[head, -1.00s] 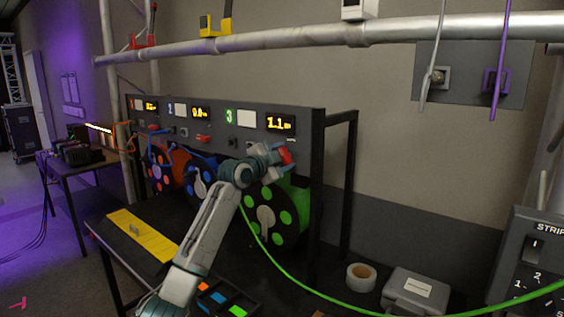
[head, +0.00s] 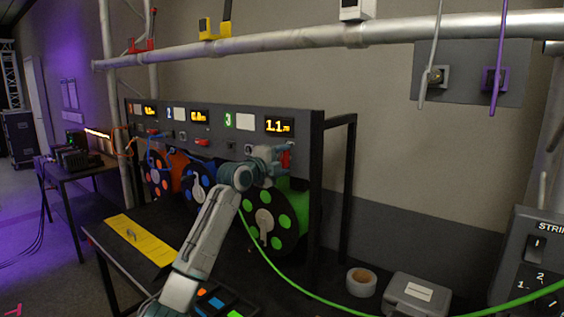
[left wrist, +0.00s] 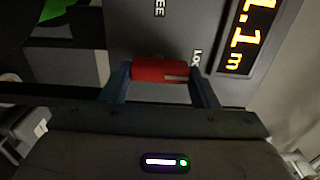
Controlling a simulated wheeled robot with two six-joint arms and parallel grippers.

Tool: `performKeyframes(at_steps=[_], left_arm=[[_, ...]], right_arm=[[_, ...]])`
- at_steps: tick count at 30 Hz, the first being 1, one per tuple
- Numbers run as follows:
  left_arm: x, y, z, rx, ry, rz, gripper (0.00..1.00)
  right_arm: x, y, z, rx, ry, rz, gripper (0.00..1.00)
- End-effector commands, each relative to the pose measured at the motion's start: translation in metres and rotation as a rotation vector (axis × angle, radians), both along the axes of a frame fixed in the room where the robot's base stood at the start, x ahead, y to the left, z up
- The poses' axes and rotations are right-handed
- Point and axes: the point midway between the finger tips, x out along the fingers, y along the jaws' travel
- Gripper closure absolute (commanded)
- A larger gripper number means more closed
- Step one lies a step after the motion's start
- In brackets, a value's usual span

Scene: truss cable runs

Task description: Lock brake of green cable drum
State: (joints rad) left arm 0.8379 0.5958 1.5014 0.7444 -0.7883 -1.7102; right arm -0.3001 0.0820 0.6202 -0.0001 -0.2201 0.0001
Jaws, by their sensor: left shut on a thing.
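The green cable drum (head: 290,205) sits in the third bay of the dark rack, below the display reading 1.1 m (head: 279,126). Its red brake lever (head: 286,159) stands out from the panel above the drum. My left gripper (head: 282,160) is at this lever. In the left wrist view the red lever (left wrist: 160,71) lies between the two fingers of my left gripper (left wrist: 160,85), which are shut on it. The label FREE is at the upper left of it, and a partly hidden label starting "Lo" is beside its right end. My right gripper is not in view.
Orange (head: 158,172) and blue (head: 200,182) drums stand left of the green one. A green cable (head: 300,287) runs from the drum across the bench to the right. A tape roll (head: 361,282) and a grey case (head: 415,292) lie on the bench. A truss pipe (head: 300,37) crosses above.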

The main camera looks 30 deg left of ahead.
Motion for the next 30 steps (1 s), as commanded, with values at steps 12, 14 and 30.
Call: performKeyframes(at_steps=[12, 14, 30], left_arm=[[0.0, 0.0, -0.001, 0.011, 0.001, 0.0, 0.68], [0.0, 0.0, -0.001, 0.011, 0.001, 0.0, 0.42], [-0.013, 0.002, -0.003, 0.013, -0.002, 0.001, 0.24]], right_arm=[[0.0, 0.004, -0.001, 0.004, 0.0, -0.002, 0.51], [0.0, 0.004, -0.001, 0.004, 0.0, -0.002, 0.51], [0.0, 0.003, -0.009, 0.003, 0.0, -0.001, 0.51]])
